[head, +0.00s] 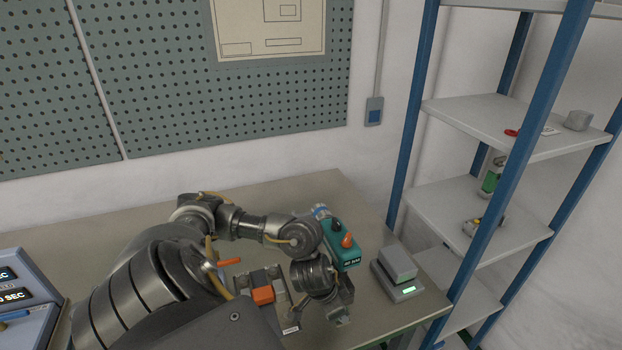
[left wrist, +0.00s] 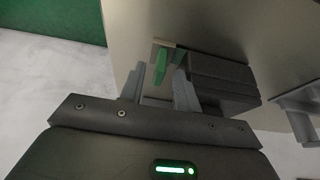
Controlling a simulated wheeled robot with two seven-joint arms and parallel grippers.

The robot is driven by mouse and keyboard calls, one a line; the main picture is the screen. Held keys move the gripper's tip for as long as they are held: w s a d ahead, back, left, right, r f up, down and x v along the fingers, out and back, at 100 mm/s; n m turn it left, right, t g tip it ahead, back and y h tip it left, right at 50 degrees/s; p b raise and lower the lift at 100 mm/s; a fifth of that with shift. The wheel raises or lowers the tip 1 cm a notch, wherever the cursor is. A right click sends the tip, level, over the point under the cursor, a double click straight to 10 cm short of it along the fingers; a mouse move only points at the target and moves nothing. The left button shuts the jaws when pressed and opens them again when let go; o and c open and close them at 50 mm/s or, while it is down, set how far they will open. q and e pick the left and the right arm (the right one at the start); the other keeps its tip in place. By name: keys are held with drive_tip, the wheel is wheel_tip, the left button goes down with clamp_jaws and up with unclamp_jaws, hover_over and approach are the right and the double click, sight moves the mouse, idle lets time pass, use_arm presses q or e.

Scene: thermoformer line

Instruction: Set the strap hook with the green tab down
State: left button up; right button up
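My left gripper (head: 342,314) is low over the front part of the workbench, left of the small device with a green display. In the left wrist view its fingers (left wrist: 160,84) are closed in on the strap hook, whose green tab (left wrist: 161,66) and pale end (left wrist: 163,44) show between and just beyond the fingertips. In the head view the hook is mostly hidden by the gripper; only a small greenish bit shows at the tips. I cannot tell whether the hook touches the bench. My right gripper is not in view.
The workbench (head: 100,235) has a teal box (head: 343,254) with an orange knob, a grey device (head: 400,286), and a fixture with an orange block (head: 263,296). A dark block (left wrist: 225,82) is close beside the fingers. A blue-posted shelf (head: 480,215) stands at the right.

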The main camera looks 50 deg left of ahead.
use_arm(q)
drive_tip(key=s+a+b, duration=0.1)
drive_tip(key=s, duration=0.2)
drive_tip(key=s+a+b, duration=0.1)
drive_tip(key=s, duration=0.5)
drive_tip(key=shift+s+a+f+b, duration=0.25)
drive_tip(key=shift+a+b, duration=0.15)
drive_tip(key=shift+s+a+r, duration=0.15)
drive_tip(key=shift+s+a, duration=0.05)
drive_tip(key=shift+s, duration=0.55)
